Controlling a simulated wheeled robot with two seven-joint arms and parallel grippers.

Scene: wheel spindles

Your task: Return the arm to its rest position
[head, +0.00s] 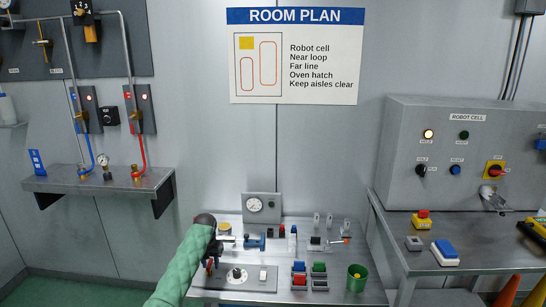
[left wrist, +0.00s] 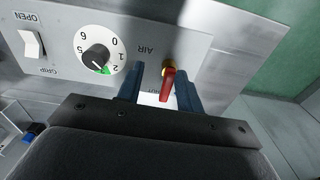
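My left arm, in a green sleeve, comes up from the bottom of the head view. Its black wrist and gripper (head: 211,248) are over the left end of a grey control panel (head: 223,285). In the left wrist view my left gripper (left wrist: 160,82) has its two blue fingers apart. The red lever (left wrist: 167,84) marked AIR shows between them, closer to the right finger; whether they touch is unclear. The red lever also shows below the gripper in the head view (head: 209,265). My right gripper is not in view.
Small fixtures, red and green blocks and a green cup (head: 357,277) stand to the right on the bench. A pressure gauge (head: 254,205) stands behind. A robot cell cabinet (head: 455,150) is at right.

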